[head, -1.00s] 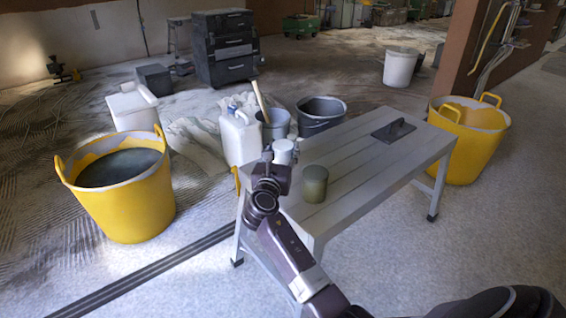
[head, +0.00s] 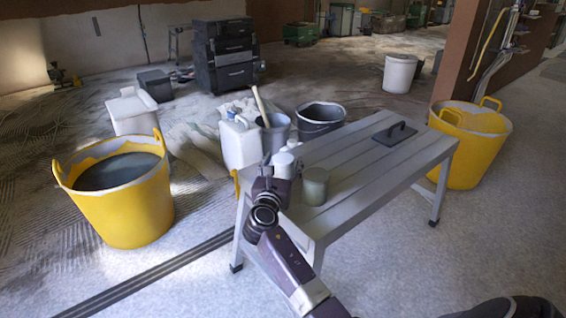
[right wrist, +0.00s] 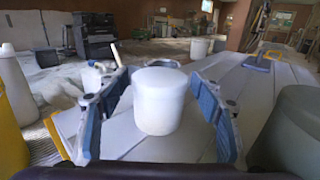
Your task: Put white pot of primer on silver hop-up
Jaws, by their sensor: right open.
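The white pot of primer (head: 284,166) stands upright on the near left end of the silver hop-up (head: 350,172). It also shows in the right wrist view (right wrist: 159,103), with boards of the hop-up (right wrist: 240,82) around it. My right gripper (right wrist: 160,88) is open, with one blue-padded finger on each side of the pot and gaps showing. In the head view the right gripper (head: 279,169) partly hides the pot. My left gripper is not in view.
A grey-green pot (head: 315,186) stands close to the right of the white pot. A dark trowel (head: 394,133) lies at the hop-up's far end. A white jug (head: 240,146) and grey buckets (head: 320,118) stand behind. Yellow tubs (head: 122,200) flank the hop-up.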

